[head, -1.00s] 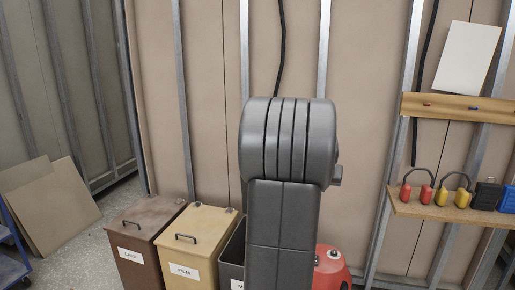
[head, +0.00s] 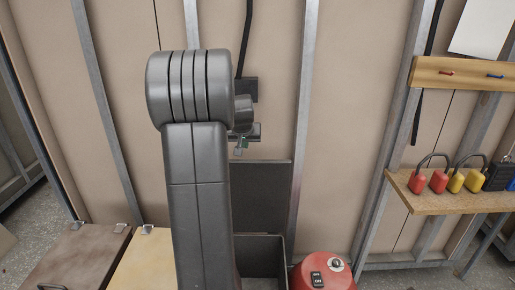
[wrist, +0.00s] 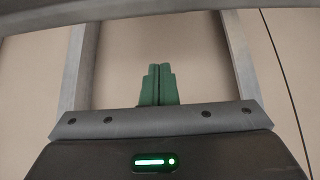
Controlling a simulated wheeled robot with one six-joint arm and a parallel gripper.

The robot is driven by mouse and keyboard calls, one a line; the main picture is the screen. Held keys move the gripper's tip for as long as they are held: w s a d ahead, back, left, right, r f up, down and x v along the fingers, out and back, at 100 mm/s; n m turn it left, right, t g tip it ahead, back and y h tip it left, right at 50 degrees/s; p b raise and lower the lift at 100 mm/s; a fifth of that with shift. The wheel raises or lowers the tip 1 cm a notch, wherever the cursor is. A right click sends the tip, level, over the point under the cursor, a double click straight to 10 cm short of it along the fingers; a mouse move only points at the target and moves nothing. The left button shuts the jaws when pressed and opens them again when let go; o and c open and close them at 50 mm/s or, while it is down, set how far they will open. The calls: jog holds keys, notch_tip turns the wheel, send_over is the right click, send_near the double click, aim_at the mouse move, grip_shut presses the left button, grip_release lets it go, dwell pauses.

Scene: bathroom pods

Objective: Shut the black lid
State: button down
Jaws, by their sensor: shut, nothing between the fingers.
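The black lid (head: 262,190) stands upright, open, at the back of the black bin (head: 268,262), against the wall. My arm hides its left part. The bin's open mouth shows below it, partly behind my arm. My gripper (head: 240,147) is above the lid's top edge, near the wall; whether it touches the lid I cannot tell. Its green fingers (wrist: 158,84) are together and empty in the wrist view, with only wall and metal studs beyond them. The lid does not show in the wrist view.
A brown bin (head: 78,258) and a yellow bin (head: 146,262), both with lids down, stand left of the black bin. A red machine (head: 322,272) stands close on its right.

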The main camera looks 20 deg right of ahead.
jog(key=f, duration=0.5)
jog(key=shift+s+a+f+p, duration=0.1)
jog(key=shift+s+f+p, duration=0.1)
jog(key=shift+s+p, duration=0.2)
jog(key=shift+f, duration=0.1)
